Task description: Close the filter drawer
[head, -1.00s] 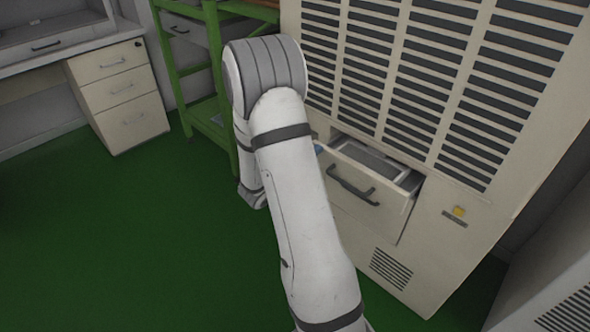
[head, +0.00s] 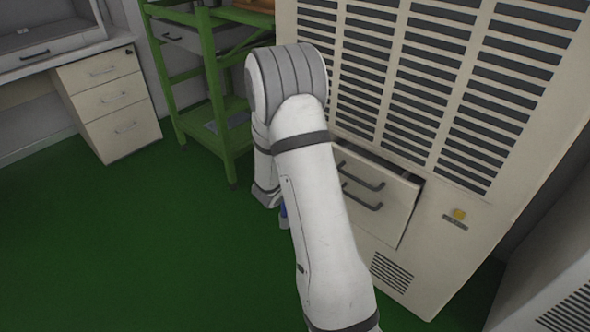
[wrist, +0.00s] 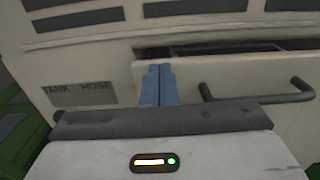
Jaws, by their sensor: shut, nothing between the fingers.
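The filter drawer (head: 398,212) is a cream front low in the big vented cabinet. It stands slightly out, with a dark gap along its top. In the wrist view the drawer front (wrist: 230,75) fills the right side, with a dark bar handle (wrist: 258,97). In the head view two dark handle-like bars show on it; I cannot tell why. My gripper (wrist: 157,72) is shut and empty, its blue-grey fingers at the left end of the drawer front, left of the handle. I cannot tell whether they touch it. My arm hides the drawer's left part in the head view.
The cabinet (head: 450,100) rises above the drawer, with a "TANK HOSE" label (wrist: 77,95) left of my fingers. A green shelf rack (head: 222,95) stands left of the cabinet. A desk with drawers (head: 112,105) is further left. Green floor (head: 130,240) is open at left.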

